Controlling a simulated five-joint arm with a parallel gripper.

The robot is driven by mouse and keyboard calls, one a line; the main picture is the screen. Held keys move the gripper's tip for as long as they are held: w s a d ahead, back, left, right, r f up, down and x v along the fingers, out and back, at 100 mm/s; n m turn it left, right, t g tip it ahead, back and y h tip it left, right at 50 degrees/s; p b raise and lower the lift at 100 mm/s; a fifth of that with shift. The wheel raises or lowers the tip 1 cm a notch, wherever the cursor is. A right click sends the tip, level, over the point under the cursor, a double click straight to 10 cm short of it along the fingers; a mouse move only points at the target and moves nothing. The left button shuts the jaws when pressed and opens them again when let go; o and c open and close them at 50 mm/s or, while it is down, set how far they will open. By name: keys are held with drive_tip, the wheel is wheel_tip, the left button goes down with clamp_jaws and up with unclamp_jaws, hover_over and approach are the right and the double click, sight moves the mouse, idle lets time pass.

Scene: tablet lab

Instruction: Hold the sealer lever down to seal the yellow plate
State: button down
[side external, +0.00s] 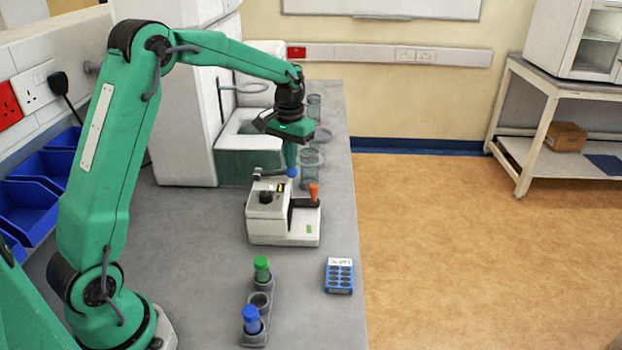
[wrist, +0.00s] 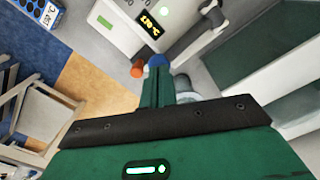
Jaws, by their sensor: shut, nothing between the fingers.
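I cannot tell which part is the lever. My gripper (side external: 292,170) is shut and empty, pointing down over the back of the sealer, its blue tip left of the orange knob. Contact with the sealer is unclear. I cannot make out the yellow plate.
A rack with a green-capped tube (side external: 262,268) and a blue-capped tube (side external: 251,318) stands in front. A blue well block (side external: 339,276) lies near the bench's right edge. Clear vessels (side external: 311,168) and a white machine (side external: 185,125) stand behind. The bench left of the sealer is clear.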

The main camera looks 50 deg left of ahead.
drive_tip(key=shift+s+f, duration=0.1)
drive_tip(key=shift+f, duration=0.45)
idle(3.1)
drive_tip(key=shift+r, duration=1)
drive_tip(key=shift+a+r, duration=0.1)
drive_tip(key=shift+r, duration=0.6)
drive_tip(key=shift+r, duration=0.4)
idle(0.6)
drive_tip(key=shift+r, duration=2.4)
